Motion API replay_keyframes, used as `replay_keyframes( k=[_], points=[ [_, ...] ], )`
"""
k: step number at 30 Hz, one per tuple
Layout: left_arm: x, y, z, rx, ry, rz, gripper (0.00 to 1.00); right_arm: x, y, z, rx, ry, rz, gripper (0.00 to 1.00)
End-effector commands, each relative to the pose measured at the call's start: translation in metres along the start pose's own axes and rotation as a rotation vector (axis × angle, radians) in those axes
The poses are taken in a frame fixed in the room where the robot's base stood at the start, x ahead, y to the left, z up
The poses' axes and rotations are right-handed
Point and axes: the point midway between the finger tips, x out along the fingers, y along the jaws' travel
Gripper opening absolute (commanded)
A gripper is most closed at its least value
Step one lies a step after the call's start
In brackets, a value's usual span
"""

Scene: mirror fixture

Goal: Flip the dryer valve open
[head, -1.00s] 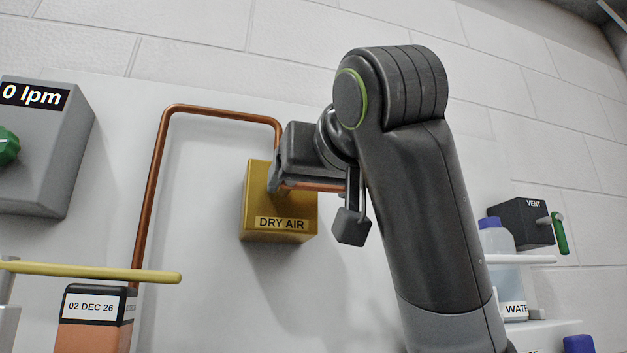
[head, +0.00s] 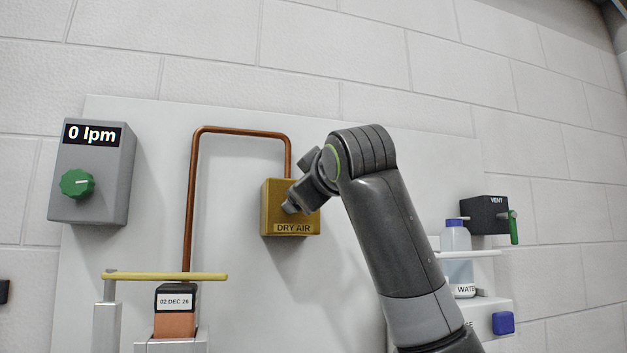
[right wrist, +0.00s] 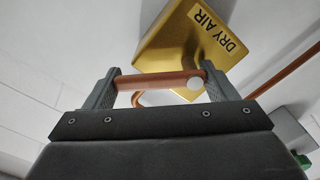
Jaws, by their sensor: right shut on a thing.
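The dryer valve is a brass box labelled DRY AIR (head: 291,228), mounted on a white panel. In the right wrist view the same box (right wrist: 170,47) is at the top, close beyond my fingers. My right gripper (head: 291,207) is in front of the box's face. In the right wrist view my right gripper (right wrist: 160,85) is shut on a copper-coloured lever handle (right wrist: 155,82), which lies across between both fingers. In the head view the lever is hidden by the gripper and wrist. My left gripper is not in view.
A grey flow box reading 0 lpm (head: 93,134) has a green knob (head: 77,183). A copper pipe (head: 190,200) runs to the valve. A yellow bar (head: 165,276) is at lower left. A bottle (head: 457,238) and VENT valve (head: 484,215) are at right.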

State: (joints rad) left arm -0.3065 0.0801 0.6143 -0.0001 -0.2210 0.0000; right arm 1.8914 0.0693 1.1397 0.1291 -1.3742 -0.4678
Motion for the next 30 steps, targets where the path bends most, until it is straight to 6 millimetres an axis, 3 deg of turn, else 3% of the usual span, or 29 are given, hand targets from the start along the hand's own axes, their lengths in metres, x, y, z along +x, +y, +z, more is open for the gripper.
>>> replay_keyframes(
  k=[3,6,21,30],
  points=[
    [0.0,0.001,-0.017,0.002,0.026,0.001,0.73,-0.001,-0.001,-0.005,-0.11,0.005,-0.001,0.38],
    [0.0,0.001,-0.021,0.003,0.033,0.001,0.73,-0.001,-0.002,-0.008,-0.205,0.005,-0.001,0.38],
    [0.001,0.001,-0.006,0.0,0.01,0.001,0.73,-0.001,-0.01,-0.019,-0.639,0.005,-0.002,0.38],
    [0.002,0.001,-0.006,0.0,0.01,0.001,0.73,-0.001,-0.013,-0.022,-0.788,0.004,-0.001,0.38]
  ],
)
